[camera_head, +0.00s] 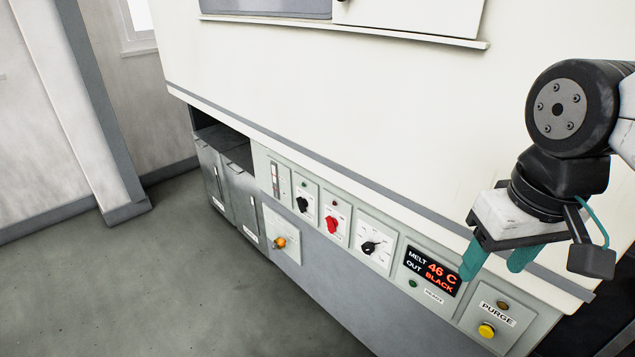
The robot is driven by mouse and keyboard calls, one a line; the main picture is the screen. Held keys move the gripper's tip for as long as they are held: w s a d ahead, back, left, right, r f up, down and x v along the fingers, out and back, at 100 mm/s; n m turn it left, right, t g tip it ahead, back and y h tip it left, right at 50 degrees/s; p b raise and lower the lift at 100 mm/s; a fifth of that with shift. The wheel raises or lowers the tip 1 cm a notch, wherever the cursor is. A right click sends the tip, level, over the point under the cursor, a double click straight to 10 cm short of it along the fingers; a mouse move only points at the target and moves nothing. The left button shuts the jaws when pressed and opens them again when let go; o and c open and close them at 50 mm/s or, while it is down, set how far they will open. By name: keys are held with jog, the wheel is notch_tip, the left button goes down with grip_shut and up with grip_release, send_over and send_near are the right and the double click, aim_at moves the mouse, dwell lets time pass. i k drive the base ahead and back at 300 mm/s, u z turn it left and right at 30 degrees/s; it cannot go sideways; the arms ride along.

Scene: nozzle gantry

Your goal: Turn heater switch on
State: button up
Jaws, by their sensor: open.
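A row of controls sits on the pale grey panel (313,228) along the lower part of the machine. It holds a black rotary knob (302,204), a red rotary knob (332,224) and a larger black dial knob (369,247). Their small labels are too small to read, so I cannot tell which one is the heater switch. My gripper (497,261) is open and empty, with teal fingers pointing down. In the picture it is to the right of the knobs, in front of the panel near the display, and apart from the knobs.
A display (432,270) reads MELT 46 C, OUT BLACK. A yellow PURGE button (487,330) sits at lower right, and an orange-yellow knob (280,242) at lower left. Grey cabinet doors (228,188) are left of the panel. The grey floor (130,275) is clear.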

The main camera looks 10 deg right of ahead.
aim_at(331, 224)
jog(key=u, duration=0.4)
jog(key=k, duration=0.5)
jog(key=u, duration=0.7)
jog(key=i, duration=0.65)
jog(key=z, duration=0.9)
jog(key=i, duration=0.65)
jog(key=z, duration=0.75)
